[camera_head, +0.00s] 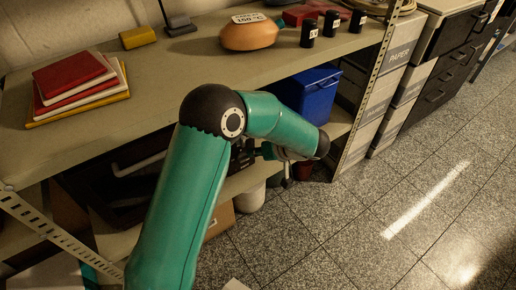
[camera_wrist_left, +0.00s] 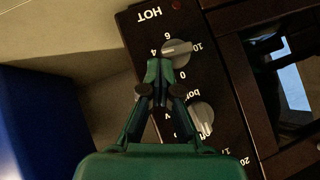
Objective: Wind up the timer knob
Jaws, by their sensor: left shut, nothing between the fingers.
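A dark brown oven front with a control panel shows upside down in the left wrist view. The timer knob (camera_wrist_left: 177,53), a grey knob with a raised grip bar, sits on the panel among the numbers 0, 4, 6 and 10. My left gripper (camera_wrist_left: 160,70) is shut and empty. Its fingertips are right beside the timer knob's lower left edge; whether they touch it I cannot tell. A second grey knob (camera_wrist_left: 200,118), with "off" beside it, is partly hidden by the gripper's right side. In the head view the forearm largely hides the gripper. My right gripper is not in view.
A blue bin (camera_head: 308,94) stands on the lower shelf right of the oven (camera_head: 120,178). The upper shelf board (camera_head: 165,72) lies above the oven. A red lamp (camera_wrist_left: 176,5) marked HOT is on the panel. Grey tiled floor (camera_head: 400,190) is open to the right.

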